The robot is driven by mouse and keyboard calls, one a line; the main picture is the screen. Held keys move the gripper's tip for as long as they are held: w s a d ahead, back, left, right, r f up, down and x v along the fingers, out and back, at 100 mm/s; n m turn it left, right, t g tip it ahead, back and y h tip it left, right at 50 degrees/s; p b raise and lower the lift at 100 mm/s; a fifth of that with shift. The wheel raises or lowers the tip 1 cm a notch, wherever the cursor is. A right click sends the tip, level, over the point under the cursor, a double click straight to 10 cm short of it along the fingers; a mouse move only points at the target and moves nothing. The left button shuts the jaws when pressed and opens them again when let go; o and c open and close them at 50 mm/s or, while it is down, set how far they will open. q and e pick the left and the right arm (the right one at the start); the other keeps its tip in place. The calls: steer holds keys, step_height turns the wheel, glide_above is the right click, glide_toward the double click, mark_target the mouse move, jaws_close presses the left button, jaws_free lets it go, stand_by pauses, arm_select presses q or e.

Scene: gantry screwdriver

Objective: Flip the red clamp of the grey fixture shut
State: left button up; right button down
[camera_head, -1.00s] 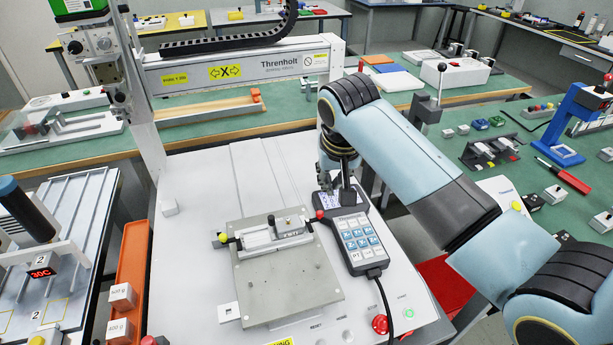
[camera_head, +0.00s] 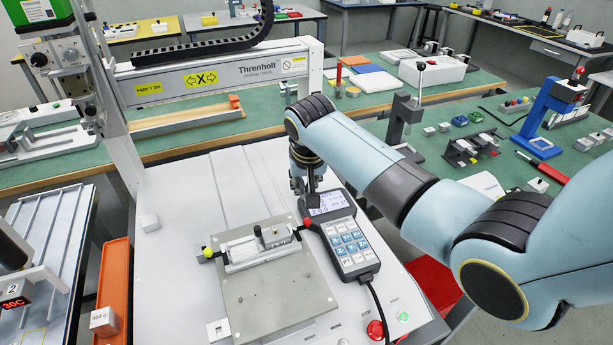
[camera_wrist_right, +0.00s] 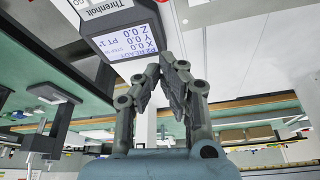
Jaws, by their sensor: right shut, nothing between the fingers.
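A dark grey fixture (camera_head: 405,118) stands on the green bench behind the white machine bed. A dark grey stand (camera_wrist_right: 45,143) at the left of the right wrist view looks like the same fixture. My right gripper (camera_head: 312,199) points down by the top of the handheld pendant, left of and nearer than the fixture. Its fingertips (camera_wrist_right: 168,62) meet in the right wrist view and hold nothing. I cannot tell whether they touch the pendant. My left gripper is not in view.
The pendant (camera_head: 350,243) lies on the bed beside a grey plate (camera_head: 285,300) carrying a small vise. The gantry beam (camera_head: 210,78) crosses behind. A blue press (camera_head: 545,115) and several small parts stand on the bench to the right.

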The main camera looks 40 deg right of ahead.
arm_select(q)
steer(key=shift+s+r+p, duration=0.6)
steer(key=shift+p, duration=0.15)
arm_select(e)
steer(key=s, duration=0.1)
steer(key=s+a+f, duration=0.1)
steer(key=s+f, duration=0.1)
steer(key=shift+a+f, duration=0.2)
steer(key=shift+a, duration=0.05)
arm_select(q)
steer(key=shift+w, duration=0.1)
